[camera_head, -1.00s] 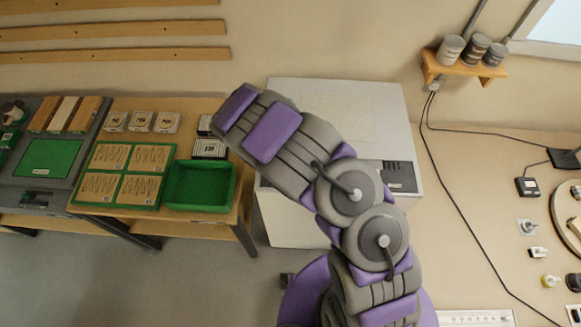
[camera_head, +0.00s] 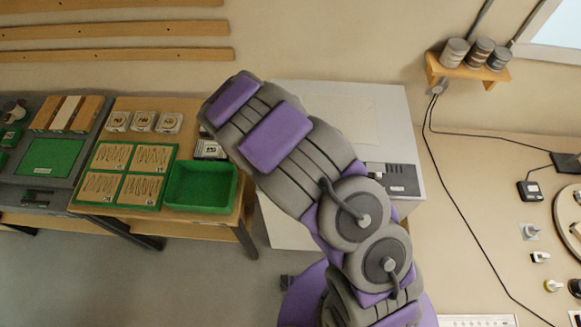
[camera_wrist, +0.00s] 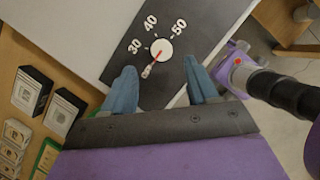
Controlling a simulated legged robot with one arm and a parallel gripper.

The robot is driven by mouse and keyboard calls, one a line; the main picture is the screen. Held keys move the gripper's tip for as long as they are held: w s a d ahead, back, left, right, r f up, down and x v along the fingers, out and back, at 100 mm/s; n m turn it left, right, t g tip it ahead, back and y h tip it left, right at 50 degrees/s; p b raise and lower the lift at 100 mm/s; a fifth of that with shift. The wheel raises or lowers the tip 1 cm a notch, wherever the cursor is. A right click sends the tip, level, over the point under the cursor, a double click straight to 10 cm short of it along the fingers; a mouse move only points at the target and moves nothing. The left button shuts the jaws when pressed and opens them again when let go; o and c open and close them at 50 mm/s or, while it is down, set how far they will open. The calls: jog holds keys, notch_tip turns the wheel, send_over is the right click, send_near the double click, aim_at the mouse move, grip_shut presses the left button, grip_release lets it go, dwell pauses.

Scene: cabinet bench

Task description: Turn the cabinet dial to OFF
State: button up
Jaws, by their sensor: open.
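The cabinet (camera_head: 385,120) is a pale grey box in the head view, partly hidden behind my arm. In the wrist view its dark panel (camera_wrist: 205,40) carries the white numbers 30, 40 and 50 around the dial (camera_wrist: 162,50). The dial is a white disc with a red pointer that slants toward the lower left, below the 30. My gripper (camera_wrist: 160,65) is open, with one blue finger on each side of the dial's lower part. I cannot tell whether either finger touches it. The gripper does not show in the head view.
A wooden bench on the left holds a green tray (camera_head: 202,186), green cards and several small boxes. In the wrist view, black-and-white boxes (camera_wrist: 31,91) lie left of the panel. A shelf with cans (camera_head: 468,67) hangs at the upper right. Grey floor is open at the lower left.

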jog(key=v, duration=1.1)
jog(key=shift+b, duration=0.45)
jog(key=shift+r, duration=0.1)
